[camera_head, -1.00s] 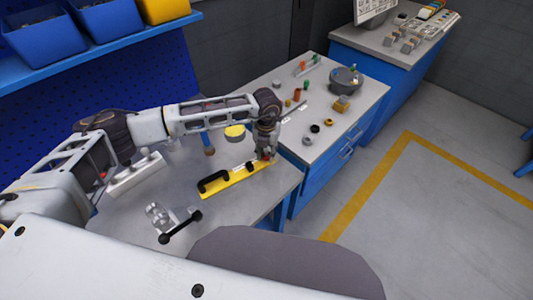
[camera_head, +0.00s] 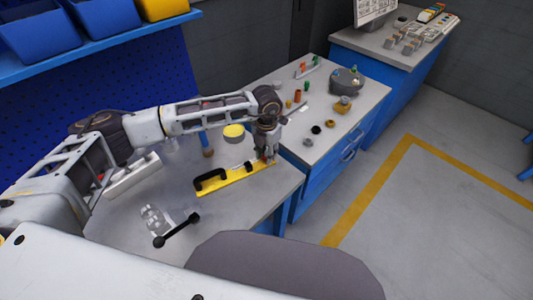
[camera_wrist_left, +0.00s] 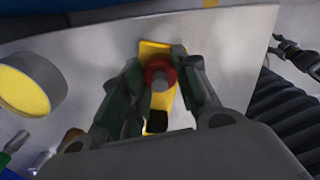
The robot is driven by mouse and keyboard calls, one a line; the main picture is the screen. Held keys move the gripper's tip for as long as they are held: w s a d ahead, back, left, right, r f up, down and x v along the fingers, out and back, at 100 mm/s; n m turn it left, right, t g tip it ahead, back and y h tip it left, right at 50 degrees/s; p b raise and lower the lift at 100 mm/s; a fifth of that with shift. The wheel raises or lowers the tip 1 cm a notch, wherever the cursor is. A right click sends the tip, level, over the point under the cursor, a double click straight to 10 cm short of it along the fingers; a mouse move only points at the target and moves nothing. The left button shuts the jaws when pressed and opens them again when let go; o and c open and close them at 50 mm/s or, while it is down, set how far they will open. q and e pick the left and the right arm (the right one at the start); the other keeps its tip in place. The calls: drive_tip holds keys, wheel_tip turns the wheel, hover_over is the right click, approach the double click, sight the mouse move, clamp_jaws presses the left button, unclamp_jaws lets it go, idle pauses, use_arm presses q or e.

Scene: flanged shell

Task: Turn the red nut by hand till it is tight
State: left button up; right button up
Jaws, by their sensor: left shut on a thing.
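The red nut (camera_wrist_left: 158,70) sits around a grey stud at one end of the yellow plate (camera_wrist_left: 153,47) in the left wrist view. My left gripper (camera_wrist_left: 160,84) has its fingers on both sides of the nut and is shut on it. My left gripper (camera_head: 266,157) points down over the plate's right end there, and mostly hides the nut. My right gripper is not in view.
A yellow-topped round piece (camera_head: 234,131) stands behind the plate on the grey bench (camera_head: 240,212). A metal fixture with a black bar (camera_head: 178,229) is at front left. A second bench (camera_head: 333,98) holds several small parts. Bench around the plate's front side is clear.

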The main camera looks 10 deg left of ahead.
sight(266, 155)
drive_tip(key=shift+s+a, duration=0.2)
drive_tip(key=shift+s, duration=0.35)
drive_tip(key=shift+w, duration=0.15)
use_arm(q)
drive_tip(key=o, duration=1)
drive_tip(key=shift+r, duration=0.55)
wheel_tip(266, 155, up, 11)
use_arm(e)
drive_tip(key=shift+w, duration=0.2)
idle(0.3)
